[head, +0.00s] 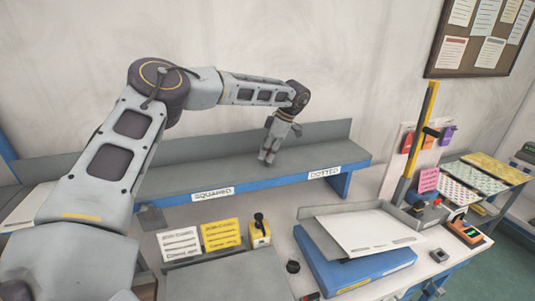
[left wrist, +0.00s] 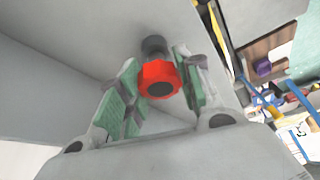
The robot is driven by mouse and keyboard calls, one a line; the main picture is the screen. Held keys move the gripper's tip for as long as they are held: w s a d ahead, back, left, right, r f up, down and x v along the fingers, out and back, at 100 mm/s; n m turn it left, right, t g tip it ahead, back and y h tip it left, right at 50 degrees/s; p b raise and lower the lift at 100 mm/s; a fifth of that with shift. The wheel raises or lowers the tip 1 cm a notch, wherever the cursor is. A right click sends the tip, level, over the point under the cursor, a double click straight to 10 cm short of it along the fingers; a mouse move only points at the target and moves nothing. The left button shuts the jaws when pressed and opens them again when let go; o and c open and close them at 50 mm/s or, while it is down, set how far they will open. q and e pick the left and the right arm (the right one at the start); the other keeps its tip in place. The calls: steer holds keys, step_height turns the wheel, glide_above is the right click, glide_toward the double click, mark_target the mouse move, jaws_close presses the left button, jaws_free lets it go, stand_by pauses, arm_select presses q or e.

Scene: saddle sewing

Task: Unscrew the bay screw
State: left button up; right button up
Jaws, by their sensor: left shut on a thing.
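My left gripper (head: 267,158) points down at the grey shelf (head: 225,172), between the SQUARED and DOTTED labels. In the left wrist view, a red faceted knob (left wrist: 152,72), which looks like the bay screw, sits between the green-padded fingers of the gripper (left wrist: 160,84). The fingers are shut on it. A dark round part (left wrist: 153,45) shows beyond the knob, near a grey surface. I cannot tell whether it is still threaded in. In the head view the gripper hides the knob. My right gripper is not in view.
The shelf carries a SQUARED label (head: 213,193) and a DOTTED label (head: 324,172). Below are a yellow card (head: 221,235), a white card (head: 180,244), a yellow box with a black knob (head: 259,236) and a blue tray (head: 345,270) under a pale sheet (head: 365,230). A yellow post (head: 422,130) stands at the right.

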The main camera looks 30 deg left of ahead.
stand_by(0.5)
arm_select(q)
steer(key=shift+f+n+g+h+p, duration=0.1)
steer(key=shift+n+g+h+p, duration=0.4)
steer(key=shift+n+p, duration=0.85)
steer(key=shift+n+b, duration=0.35)
steer(key=shift+b, duration=0.1)
steer(key=o, duration=1.1)
steer(key=shift+r+p, duration=0.55)
steer(key=shift+r, duration=2.05)
